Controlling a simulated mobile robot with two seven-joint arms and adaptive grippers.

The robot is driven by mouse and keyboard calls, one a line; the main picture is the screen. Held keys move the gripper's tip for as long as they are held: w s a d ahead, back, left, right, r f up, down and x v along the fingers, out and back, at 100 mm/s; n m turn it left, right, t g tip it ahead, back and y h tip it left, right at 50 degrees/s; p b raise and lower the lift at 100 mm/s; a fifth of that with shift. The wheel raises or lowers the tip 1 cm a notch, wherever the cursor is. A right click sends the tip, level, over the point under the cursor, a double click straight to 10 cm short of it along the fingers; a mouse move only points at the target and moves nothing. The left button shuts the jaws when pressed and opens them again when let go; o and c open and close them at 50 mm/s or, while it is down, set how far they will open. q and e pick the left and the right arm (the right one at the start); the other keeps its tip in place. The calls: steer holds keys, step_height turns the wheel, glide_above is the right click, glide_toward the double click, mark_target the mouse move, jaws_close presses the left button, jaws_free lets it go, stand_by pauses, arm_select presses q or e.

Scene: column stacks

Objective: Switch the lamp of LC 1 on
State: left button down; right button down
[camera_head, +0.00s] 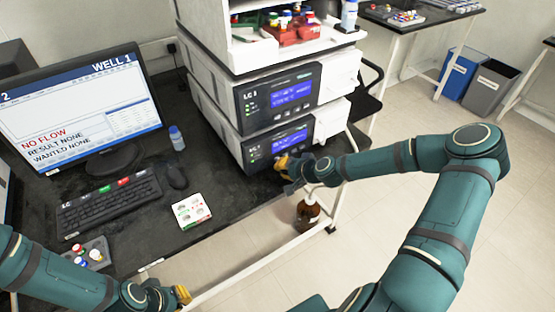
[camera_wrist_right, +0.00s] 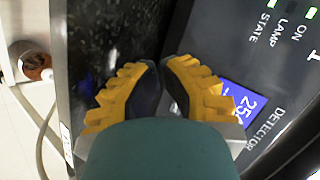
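The instrument stack carries an upper module (camera_head: 285,97), its label starting with LC and its number hard to read, and a lower module (camera_head: 275,138) with a blue display. Contact with the panel cannot be told. My left gripper (camera_head: 183,294) is low by the bench's front edge, its fingers mostly hidden.
A monitor (camera_head: 85,105) shows WELL 1 and NO FLOW. A keyboard (camera_head: 108,204), mouse (camera_head: 176,177), small bottle (camera_head: 177,138), white card (camera_head: 191,211) and vial rack (camera_head: 90,254) are on the bench. A brown bottle (camera_head: 308,213) is below my right forearm. Bins stand at the back right.

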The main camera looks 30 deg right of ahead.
steer(key=shift+w, duration=0.4)
stand_by(0.3)
steer(key=shift+s, duration=0.85)
steer(key=s, duration=0.3)
steer(key=s+p, duration=0.1)
steer(key=s, duration=0.1)
steer(key=shift+d, duration=0.25)
stand_by(0.9)
